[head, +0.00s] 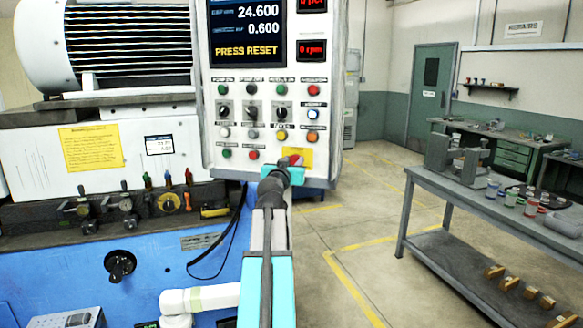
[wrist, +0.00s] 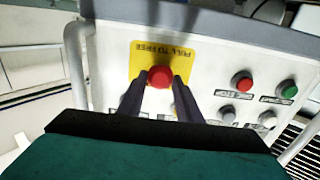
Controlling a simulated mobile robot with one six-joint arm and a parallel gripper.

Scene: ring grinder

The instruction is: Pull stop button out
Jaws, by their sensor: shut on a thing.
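The red stop button (wrist: 160,76) sits on a yellow label plate (wrist: 149,52) in the wrist view. In the head view the stop button (head: 295,159) shows only in part at the lower right of the control panel (head: 211,150), because my gripper covers some of it. My gripper (head: 287,168) reaches up to the panel there. In the wrist view the two dark fingers of my gripper (wrist: 159,92) lie on either side of the button, shut on it. Whether the button is pushed in or out cannot be told.
Other buttons and knobs sit close by on the panel, including a red button (wrist: 242,83) and a green one (wrist: 289,90). The panel's screen (head: 247,33) reads PRESS RESET. A grey workbench (head: 500,205) stands at the right. The floor between is clear.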

